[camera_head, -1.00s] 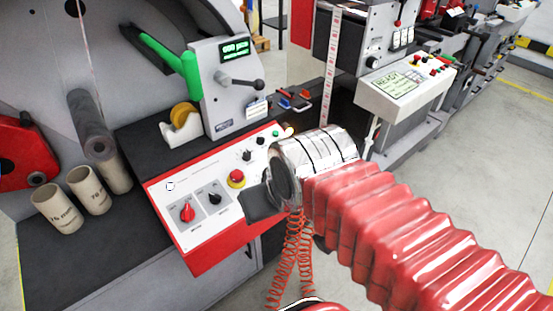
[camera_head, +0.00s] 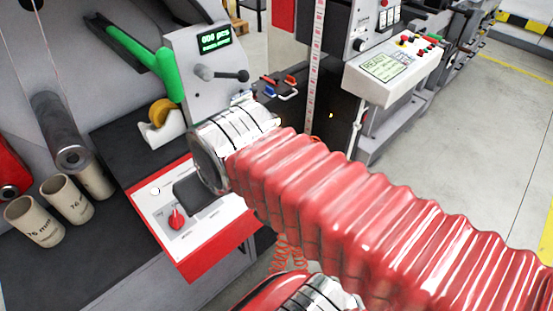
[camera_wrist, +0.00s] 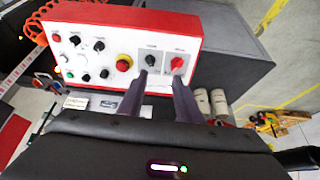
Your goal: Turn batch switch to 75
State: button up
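The white control panel with a red rim (camera_head: 205,250) lies in front of my gripper. In the wrist view, a black rotary knob (camera_wrist: 150,60) and a red rotary knob (camera_wrist: 177,62) sit side by side, each with a small label. I cannot read the labels or settings, so I cannot tell which is the batch switch. My gripper (camera_wrist: 160,76) is open and empty, its two dark fingers pointing at these knobs. The left fingertip is near the black knob and the right one near the red knob; contact is unclear. In the head view, my gripper hides the black knob; the red knob (camera_head: 176,218) shows.
A red emergency button on a yellow base (camera_wrist: 124,62) and several small buttons and knobs share the panel. Cardboard cores (camera_head: 68,200), a tape dispenser (camera_head: 172,125) and a counter display with a lever (camera_head: 214,40) stand nearby. Open floor lies to the right.

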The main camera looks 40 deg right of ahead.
jog(key=shift+o, duration=0.4)
jog(key=shift+o, duration=1)
jog(key=shift+w+d, duration=0.25)
jog(key=w+d+f+m+g, duration=0.1)
jog(key=d+m, duration=0.5)
jog(key=d, duration=0.8)
jog(key=w+d+f+m+g+y, duration=0.1)
jog(key=w+d+f+m, duration=0.3)
jog(key=d, duration=0.9)
jog(key=w+m, duration=0.1)
jog(key=m, duration=0.2)
jog(key=shift+w+d+m+g, duration=0.15)
jog(key=shift+d+m+g, duration=0.15)
jog(key=shift+d+g, duration=0.1)
